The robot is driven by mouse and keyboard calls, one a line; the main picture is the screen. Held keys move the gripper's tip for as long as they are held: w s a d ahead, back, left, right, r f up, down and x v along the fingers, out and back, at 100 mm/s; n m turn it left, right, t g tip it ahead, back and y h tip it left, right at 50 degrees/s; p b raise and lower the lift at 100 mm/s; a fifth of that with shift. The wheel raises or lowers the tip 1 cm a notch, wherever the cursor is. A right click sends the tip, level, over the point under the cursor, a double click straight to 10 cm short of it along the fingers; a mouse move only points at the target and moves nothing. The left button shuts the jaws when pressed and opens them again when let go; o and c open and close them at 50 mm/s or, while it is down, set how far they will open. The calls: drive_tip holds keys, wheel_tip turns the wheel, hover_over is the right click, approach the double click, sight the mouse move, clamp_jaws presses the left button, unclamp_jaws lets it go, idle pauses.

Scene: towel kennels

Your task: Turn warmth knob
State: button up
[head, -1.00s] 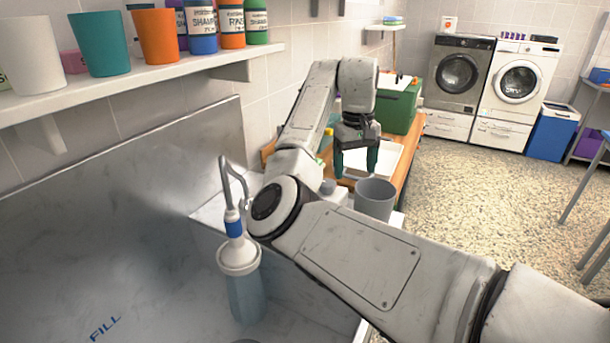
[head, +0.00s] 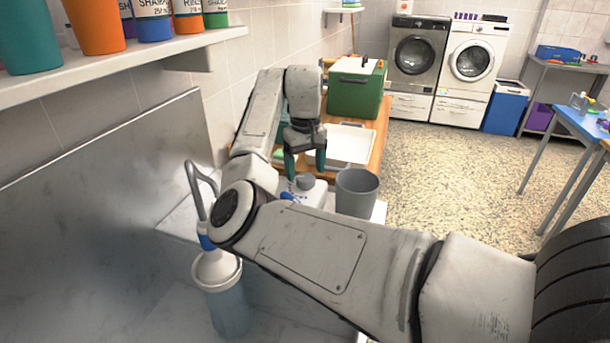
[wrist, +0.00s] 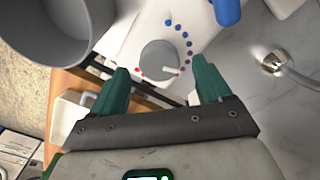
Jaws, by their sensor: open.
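The warmth knob (wrist: 160,60) is a round grey knob with a pale pointer line, on a white panel with an arc of blue to red dots. In the head view the knob (head: 306,181) sits just below my gripper. My gripper (head: 305,168) is open, with two green fingers pointing down. In the wrist view the fingers (wrist: 163,78) are spread on either side of the knob's near edge. Nothing is between them, and contact with the knob cannot be told.
A grey bucket (head: 356,192) stands close to the right of the knob. A tap and a pale blue bottle (head: 228,300) are at the left, by the metal basin. A white tray (head: 352,144) and green box (head: 357,88) lie behind.

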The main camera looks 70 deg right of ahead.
sight(305, 176)
drive_tip(key=shift+f, duration=1.15)
drive_tip(key=shift+c, duration=0.4)
drive_tip(key=c, duration=1)
drive_tip(key=shift+o, duration=0.2)
drive_tip(key=p, duration=0.1)
drive_tip(key=m+p, duration=0.1)
drive_tip(key=shift+s+r+p, duration=0.1)
drive_tip(key=shift+r+p, duration=0.15)
drive_tip(key=shift+p, duration=0.05)
drive_tip(key=shift+f+m+p, duration=0.2)
drive_tip(key=shift+m+p, duration=0.25)
drive_tip(key=shift+m, duration=0.35)
drive_tip(key=o, duration=1)
drive_tip(key=shift+o, duration=0.2)
wheel_tip(305, 176, up, 11)
drive_tip(key=shift+f+p, duration=0.15)
drive_tip(key=shift+p, duration=0.2)
